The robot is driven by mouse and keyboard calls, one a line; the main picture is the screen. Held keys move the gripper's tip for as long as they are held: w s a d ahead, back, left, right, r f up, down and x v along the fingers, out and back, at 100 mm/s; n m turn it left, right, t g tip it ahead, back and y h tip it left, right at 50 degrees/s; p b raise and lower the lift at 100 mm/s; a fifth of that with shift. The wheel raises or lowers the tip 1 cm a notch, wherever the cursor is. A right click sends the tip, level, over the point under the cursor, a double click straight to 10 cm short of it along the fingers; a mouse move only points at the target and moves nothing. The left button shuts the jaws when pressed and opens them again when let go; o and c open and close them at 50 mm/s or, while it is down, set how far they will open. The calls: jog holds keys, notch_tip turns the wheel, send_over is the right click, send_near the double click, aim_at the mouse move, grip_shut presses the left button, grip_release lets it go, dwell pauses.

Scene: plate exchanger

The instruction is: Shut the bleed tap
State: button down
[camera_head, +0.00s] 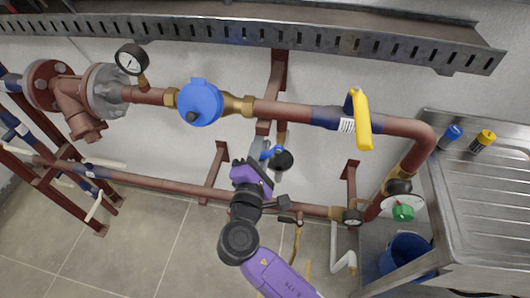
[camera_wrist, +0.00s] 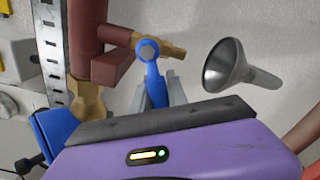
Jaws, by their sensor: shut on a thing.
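The bleed tap is a small brass tap with a blue lever, hanging under the upper pipe. In the wrist view its brass body (camera_wrist: 175,50) points right, and the blue lever (camera_wrist: 150,58) runs from its round pivot down across the body's line. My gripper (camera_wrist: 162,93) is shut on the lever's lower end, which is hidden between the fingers. In the head view the blue lever (camera_head: 271,153) shows just beyond my gripper (camera_head: 262,156). A grey funnel (camera_wrist: 224,66) opens beside the tap's outlet, apart from my fingers. No water is visible.
A blue meter (camera_head: 201,103) and a pressure gauge (camera_head: 131,59) sit on the upper pipe to the left. A yellow lever (camera_head: 361,119) stands to the right. The lower pipe (camera_head: 160,183) runs behind my wrist. A steel sink unit (camera_head: 485,200) is at the right.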

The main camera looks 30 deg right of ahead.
jog(key=shift+w+a+r+m+b, duration=0.1)
jog(key=shift+r+m+b, duration=0.4)
jog(key=shift+m, duration=0.45)
jog(key=shift+w+a+r+m+b, duration=0.1)
jog(key=shift+r+m+b, duration=0.2)
jog(key=shift+m+b, duration=0.5)
jog(key=shift+a+r+m+b, duration=0.1)
jog(key=shift+r+m+b, duration=0.3)
jog(key=shift+m, duration=0.75)
jog(key=c, duration=1.4)
grip_release()
jog(key=shift+o, duration=0.5)
jog(key=shift+r, duration=0.15)
jog(key=shift+r, duration=0.15)
jog(key=shift+p, duration=0.3)
